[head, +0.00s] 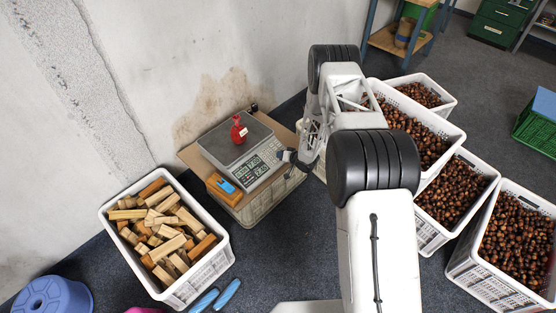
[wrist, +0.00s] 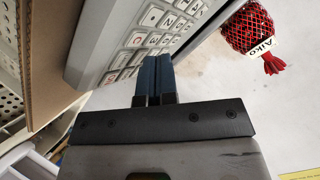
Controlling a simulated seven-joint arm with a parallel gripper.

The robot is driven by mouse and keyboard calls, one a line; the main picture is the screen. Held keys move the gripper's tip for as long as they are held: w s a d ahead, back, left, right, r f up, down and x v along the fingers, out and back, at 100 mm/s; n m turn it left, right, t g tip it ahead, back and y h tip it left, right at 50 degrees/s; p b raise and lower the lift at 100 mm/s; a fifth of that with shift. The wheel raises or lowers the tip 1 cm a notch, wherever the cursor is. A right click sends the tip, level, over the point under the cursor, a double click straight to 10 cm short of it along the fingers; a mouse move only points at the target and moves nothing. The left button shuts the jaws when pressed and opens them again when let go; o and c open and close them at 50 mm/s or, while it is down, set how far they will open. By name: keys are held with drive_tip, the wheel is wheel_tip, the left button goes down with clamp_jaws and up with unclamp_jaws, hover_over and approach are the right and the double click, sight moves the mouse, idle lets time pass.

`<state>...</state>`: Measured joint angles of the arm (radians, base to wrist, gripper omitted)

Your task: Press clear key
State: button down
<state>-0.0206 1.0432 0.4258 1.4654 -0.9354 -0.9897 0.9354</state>
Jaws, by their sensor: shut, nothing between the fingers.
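A grey scale (head: 243,150) with a keypad stands on a cardboard-topped crate against the wall. In the wrist view its keypad (wrist: 152,40) fills the upper middle, with pale keys, some marked in red. My gripper (head: 285,155) is at the right side of the keypad. In the wrist view my gripper (wrist: 157,62) is shut and empty, with its blue-grey fingertips over the keys. The fingers hide some keys, and I cannot tell whether they touch one. A red net bag (head: 238,130) sits on the scale's plate; the bag (wrist: 249,30) has a white label reading "Aiko".
A wooden box (head: 224,190) with a blue item is in front of the scale. A white crate (head: 216,262) of wood blocks stands at lower left. Several white crates of chestnuts, one with its wall here (head: 428,235), stand at right. A blue stool (head: 52,296) is at bottom left.

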drive_tip(key=shift+w+a+f, duration=0.15)
drive_tip(key=shift+f, duration=0.6)
idle(1.2)
drive_tip(key=shift+r, duration=0.15)
idle(0.3)
drive_tip(key=shift+r, duration=0.6)
drive_tip(key=shift+d, duration=0.2)
drive_tip(key=shift+s+d+r, duration=0.15)
drive_tip(key=shift+s+r, duration=0.1)
drive_tip(key=shift+r, duration=0.55)
drive_tip(key=shift+s+d+r, duration=0.2)
drive_tip(key=shift+r, duration=0.55)
drive_tip(key=shift+s+d+r, duration=0.15)
drive_tip(key=shift+s+r, duration=0.1)
drive_tip(key=shift+r, duration=0.55)
